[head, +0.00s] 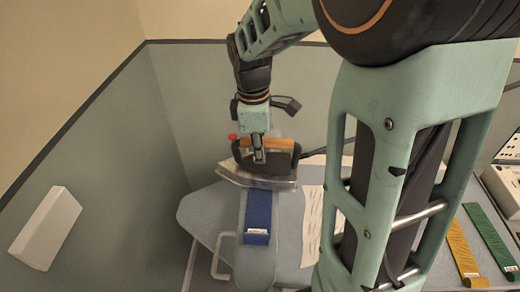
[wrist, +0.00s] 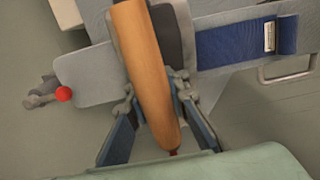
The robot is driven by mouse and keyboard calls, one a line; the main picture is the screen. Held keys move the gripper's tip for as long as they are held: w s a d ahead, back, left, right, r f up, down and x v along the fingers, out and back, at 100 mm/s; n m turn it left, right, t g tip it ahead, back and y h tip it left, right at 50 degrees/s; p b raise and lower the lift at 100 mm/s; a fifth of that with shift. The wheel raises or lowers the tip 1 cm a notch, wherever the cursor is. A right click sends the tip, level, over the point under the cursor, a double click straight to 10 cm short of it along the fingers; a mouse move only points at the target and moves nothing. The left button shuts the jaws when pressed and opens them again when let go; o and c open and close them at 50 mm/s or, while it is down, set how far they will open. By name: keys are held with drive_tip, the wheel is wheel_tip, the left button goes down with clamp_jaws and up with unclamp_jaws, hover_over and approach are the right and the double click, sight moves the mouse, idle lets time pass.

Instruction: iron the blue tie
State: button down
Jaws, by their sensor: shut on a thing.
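The blue tie (head: 257,218) lies lengthwise on the grey ironing board (head: 201,213), its near end with a pale label. It also shows in the wrist view (wrist: 235,45), at the upper right. The iron (head: 232,170) has a dark body, a wooden handle and a pale soleplate, and is over the far part of the tie. I cannot tell whether its soleplate touches the tie. My gripper (head: 259,154) is shut on the iron's handle. In the wrist view, the fingers (wrist: 152,122) sit on both sides of the wooden handle (wrist: 146,75). The iron hides the tie's far part.
A cream printed cloth (head: 312,205) lies on the board to the right of the tie. A yellow tie (head: 461,250) and a green tie (head: 488,238) lie on a surface at the right. A white box-like thing (head: 46,228) is at the left wall. My arm hides the middle right.

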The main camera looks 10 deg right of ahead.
drive_tip(key=shift+s+a, duration=0.2)
drive_tip(key=shift+s, duration=0.45)
drive_tip(key=shift+s+a, duration=0.25)
drive_tip(key=shift+s, duration=0.35)
drive_tip(key=shift+s+a, duration=0.2)
drive_tip(key=shift+s, duration=0.45)
drive_tip(key=shift+s, duration=0.1)
